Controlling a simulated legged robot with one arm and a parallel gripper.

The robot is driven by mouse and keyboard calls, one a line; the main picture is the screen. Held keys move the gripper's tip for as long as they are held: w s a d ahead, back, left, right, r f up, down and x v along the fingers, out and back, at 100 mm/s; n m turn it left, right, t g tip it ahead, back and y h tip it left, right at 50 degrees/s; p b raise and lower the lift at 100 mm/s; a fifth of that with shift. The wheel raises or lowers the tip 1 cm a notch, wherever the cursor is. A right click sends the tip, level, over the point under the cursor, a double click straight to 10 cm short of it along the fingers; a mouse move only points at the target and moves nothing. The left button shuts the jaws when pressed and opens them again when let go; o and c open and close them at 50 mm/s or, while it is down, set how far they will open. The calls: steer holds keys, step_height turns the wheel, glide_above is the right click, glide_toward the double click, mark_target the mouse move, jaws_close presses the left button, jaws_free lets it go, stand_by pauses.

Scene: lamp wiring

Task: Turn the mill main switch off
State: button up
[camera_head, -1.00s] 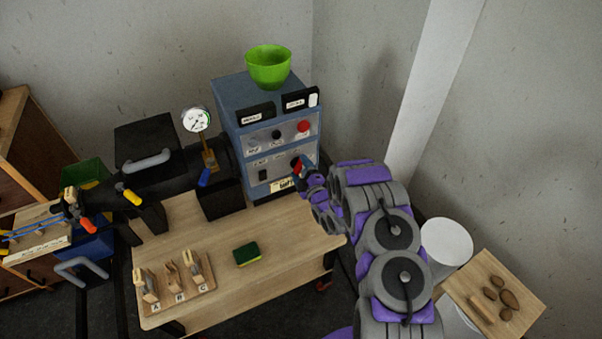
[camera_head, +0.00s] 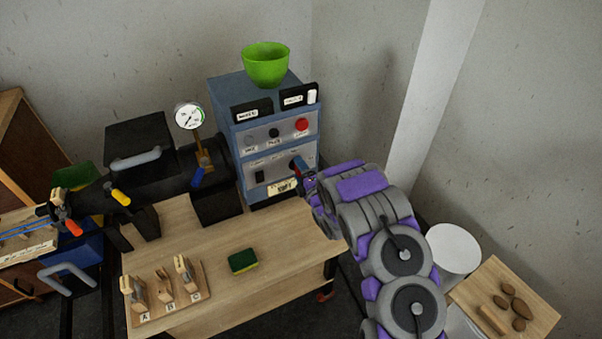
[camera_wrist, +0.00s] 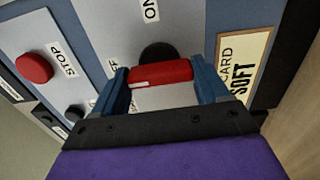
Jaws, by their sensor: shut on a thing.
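The main switch is a red handle (camera_wrist: 160,73) on a round black base (camera_wrist: 157,51), set in the grey lower panel of the blue control cabinet (camera_head: 226,93). In the wrist view, the blue fingers of my gripper (camera_wrist: 165,84) are shut on the red handle, one at each side. An ON label (camera_wrist: 150,10) stands above the handle in that view, and a partly hidden OFF label (camera_wrist: 113,64) is to its left. In the head view, my gripper (camera_head: 301,169) is at the cabinet's lower right and covers most of the handle.
A red STOP button (camera_wrist: 34,68) and a black knob (camera_wrist: 74,112) are near the fingers. A SOFT card (camera_wrist: 240,66) is close on the right. A green bowl (camera_head: 266,65) stands on the cabinet. A sponge (camera_head: 243,261) and a wooden rack (camera_head: 172,304) lie on the bench.

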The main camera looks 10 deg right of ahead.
steer(key=shift+s+a+f, duration=0.1)
steer(key=shift+a+f, duration=0.15)
steer(key=o, duration=0.8)
steer(key=shift+o, duration=1.3)
steer(key=shift+a+r, duration=0.1)
steer(key=shift+a, duration=0.1)
steer(key=b+v, duration=0.2)
steer(key=v, duration=1.5)
